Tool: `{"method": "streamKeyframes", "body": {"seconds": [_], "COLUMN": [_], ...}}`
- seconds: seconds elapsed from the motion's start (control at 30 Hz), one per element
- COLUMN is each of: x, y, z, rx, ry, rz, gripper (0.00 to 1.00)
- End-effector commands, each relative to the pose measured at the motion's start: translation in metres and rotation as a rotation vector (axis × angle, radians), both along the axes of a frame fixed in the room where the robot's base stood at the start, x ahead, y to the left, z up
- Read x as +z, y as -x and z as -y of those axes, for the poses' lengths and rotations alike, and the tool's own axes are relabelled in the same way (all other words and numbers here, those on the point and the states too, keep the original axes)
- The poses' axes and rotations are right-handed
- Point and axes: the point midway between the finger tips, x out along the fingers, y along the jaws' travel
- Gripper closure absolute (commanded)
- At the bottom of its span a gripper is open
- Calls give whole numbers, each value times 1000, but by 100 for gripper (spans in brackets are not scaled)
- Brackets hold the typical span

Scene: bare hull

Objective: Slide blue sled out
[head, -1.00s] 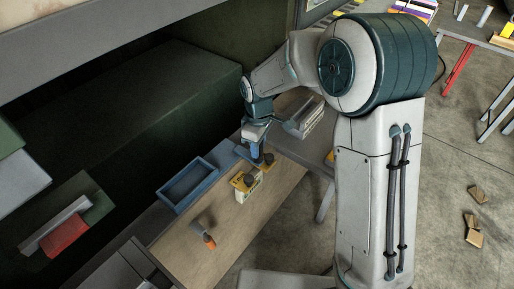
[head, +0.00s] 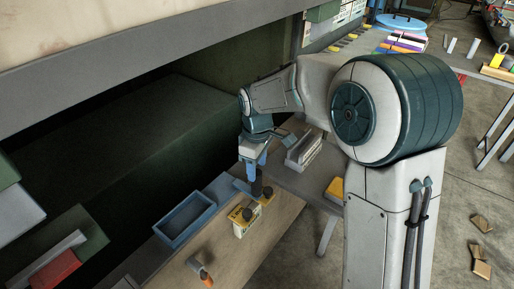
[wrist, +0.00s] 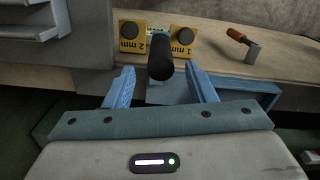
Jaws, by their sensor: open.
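The blue sled (head: 240,186) is a flat blue piece on the bench beside a blue tray. It also shows in the wrist view (wrist: 172,94), partly hidden by my gripper. A black upright handle (wrist: 160,60) stands above it, and in the head view the handle (head: 257,187) shows just below my fingers. My gripper (head: 255,172) points down over the sled. In the wrist view its blue fingers (wrist: 160,80) are spread, one on each side of the handle, with gaps showing. Whether the fingertips are level with the handle is hard to tell.
An open blue tray (head: 185,221) lies left of the sled. Yellow blocks (head: 243,222) marked 1 mm and 2 mm, with black knobs, stand close in front. An orange-handled tool (head: 204,275) lies on the wooden bench (head: 240,258). A grey rack (head: 304,152) stands to the right.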

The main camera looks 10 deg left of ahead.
Motion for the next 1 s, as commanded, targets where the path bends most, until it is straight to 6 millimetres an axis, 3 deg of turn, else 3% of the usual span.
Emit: {"method": "streamKeyframes", "body": {"seconds": [0.2,0.4,1.0], "x": [48,74,81], "y": [-1,0,0], "z": [0,0,2], "rx": [-1,0,-5], "ry": [-2,-1,0], "rz": [4,0,1], "gripper": [50,50,50]}}
